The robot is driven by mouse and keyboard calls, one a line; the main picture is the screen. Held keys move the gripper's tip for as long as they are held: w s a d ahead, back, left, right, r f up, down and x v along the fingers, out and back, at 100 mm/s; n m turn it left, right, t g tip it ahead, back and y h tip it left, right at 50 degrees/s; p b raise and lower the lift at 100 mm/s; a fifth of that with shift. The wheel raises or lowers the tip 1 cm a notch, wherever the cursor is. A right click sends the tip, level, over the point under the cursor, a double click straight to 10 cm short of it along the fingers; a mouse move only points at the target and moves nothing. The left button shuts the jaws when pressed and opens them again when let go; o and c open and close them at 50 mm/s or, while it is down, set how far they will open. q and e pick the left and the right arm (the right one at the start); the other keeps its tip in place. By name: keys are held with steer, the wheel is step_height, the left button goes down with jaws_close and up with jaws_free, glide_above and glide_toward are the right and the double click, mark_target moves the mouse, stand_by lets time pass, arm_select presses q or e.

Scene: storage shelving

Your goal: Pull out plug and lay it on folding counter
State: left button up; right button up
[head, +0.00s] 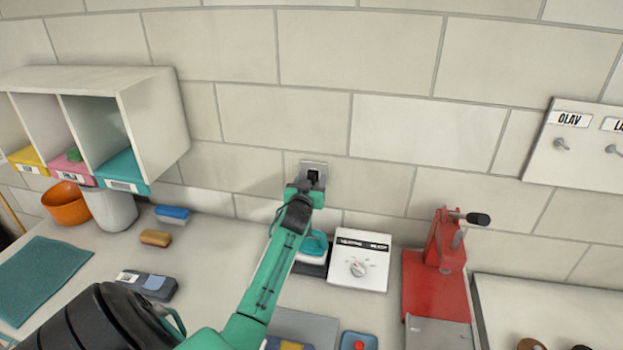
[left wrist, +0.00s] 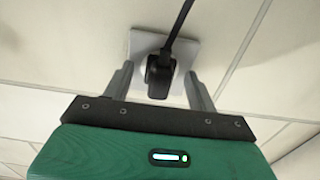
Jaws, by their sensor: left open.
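The black plug (head: 313,176) sits in a grey wall socket (head: 322,166) above the counter in the head view. In the left wrist view the plug (left wrist: 160,76) is in front of the socket plate (left wrist: 142,45), with its black cord running up out of the picture. My left gripper (head: 307,188) is at the socket, its arm reaching up from below. In the left wrist view its two grey fingers (left wrist: 160,82) stand open, one on each side of the plug, with gaps showing between. The counter (head: 215,250) runs below the wall. My right gripper is not in view.
A white box with a dial (head: 360,262) stands right of my arm, and a red press (head: 434,270) farther right. An open shelf unit (head: 150,110) hangs at the left. An orange pot (head: 66,204) and blue and brown blocks (head: 155,238) are on the counter.

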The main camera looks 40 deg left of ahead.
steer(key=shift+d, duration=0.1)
arm_select(q)
jaws_close()
steer(key=shift+s+d, duration=0.15)
steer(key=shift+s, duration=0.05)
steer(key=shift+p+v, duration=1.25)
steer(key=shift+v, duration=1.5)
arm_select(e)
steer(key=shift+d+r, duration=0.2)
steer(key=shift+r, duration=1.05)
